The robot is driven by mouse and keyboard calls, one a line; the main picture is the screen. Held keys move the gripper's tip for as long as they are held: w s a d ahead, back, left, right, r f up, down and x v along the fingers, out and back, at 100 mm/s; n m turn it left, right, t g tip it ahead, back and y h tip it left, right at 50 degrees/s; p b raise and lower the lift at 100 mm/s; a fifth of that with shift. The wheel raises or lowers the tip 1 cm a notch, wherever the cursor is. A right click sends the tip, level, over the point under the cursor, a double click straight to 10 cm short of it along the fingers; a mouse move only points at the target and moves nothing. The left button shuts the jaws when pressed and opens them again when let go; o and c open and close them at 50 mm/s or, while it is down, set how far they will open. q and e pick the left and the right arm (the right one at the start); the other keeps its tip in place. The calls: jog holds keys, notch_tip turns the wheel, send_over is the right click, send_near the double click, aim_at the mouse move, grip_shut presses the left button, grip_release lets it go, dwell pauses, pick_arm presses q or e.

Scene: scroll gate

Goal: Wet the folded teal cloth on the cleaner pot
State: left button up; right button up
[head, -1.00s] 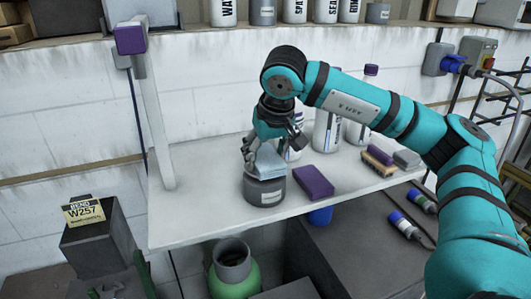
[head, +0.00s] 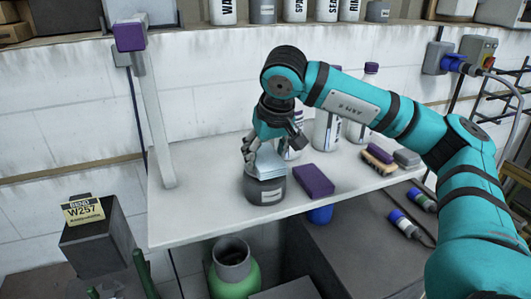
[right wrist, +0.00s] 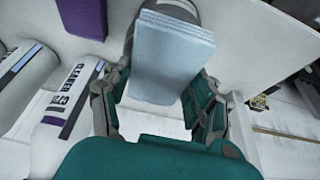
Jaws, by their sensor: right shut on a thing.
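The folded cloth (head: 265,162), pale blue-teal, is at the mouth of the dark grey cleaner pot (head: 264,190) on the white shelf. The pot has a pale label. My right gripper (head: 264,148) reaches down from above and is shut on the cloth. In the right wrist view the cloth (right wrist: 172,55) is between the fingers, its layered edge against the pot's dark rim (right wrist: 178,6). Whether the cloth touches any liquid is hidden. My left gripper is not in view.
A purple block (head: 314,180) lies right of the pot. A brush (head: 378,160) and a grey block (head: 407,158) lie further right. White bottles (head: 327,132) stand behind the gripper. A white post (head: 153,120) rises at the shelf's left. The shelf's left part is bare.

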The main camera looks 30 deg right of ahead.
aim_at(266, 156)
jog(key=shift+r, duration=0.1)
jog(key=shift+r+p, duration=2.5)
jog(key=shift+r, duration=0.95)
jog(key=shift+f, duration=0.1)
